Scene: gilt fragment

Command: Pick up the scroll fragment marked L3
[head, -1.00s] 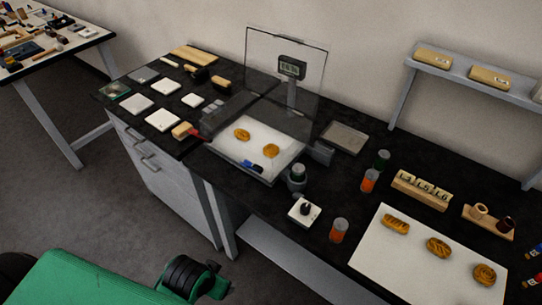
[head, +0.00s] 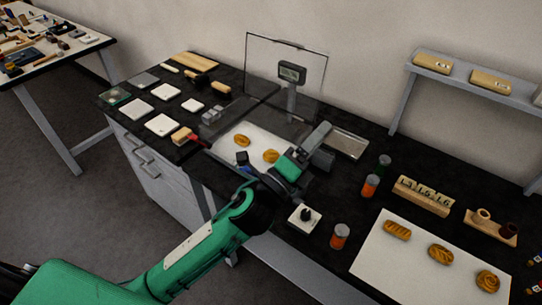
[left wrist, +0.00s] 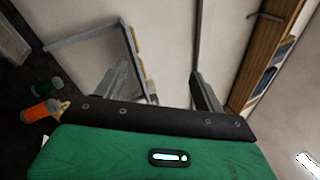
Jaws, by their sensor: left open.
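Three gilt scroll fragments (head: 438,247) lie in a row on the white mat (head: 385,268) at the right in the head view. Two more gilt fragments, one at the left (head: 243,141) and one at the right (head: 271,156), lie on the white scale tray (head: 230,146). I cannot read an L3 mark on any fragment. My left gripper (head: 318,143) is over the right side of the scale, above the bench. It is open and empty; in the left wrist view its two fingers (left wrist: 162,85) are spread, with no fragment between them. My right gripper is not in view.
A scale display (head: 292,72) and clear panel stand behind the tray. Orange-banded jars (head: 339,236), a white block with a black knob (head: 304,217) and a wooden label block (head: 423,196) stand between scale and mat. A wall shelf (head: 470,82) is at the back right.

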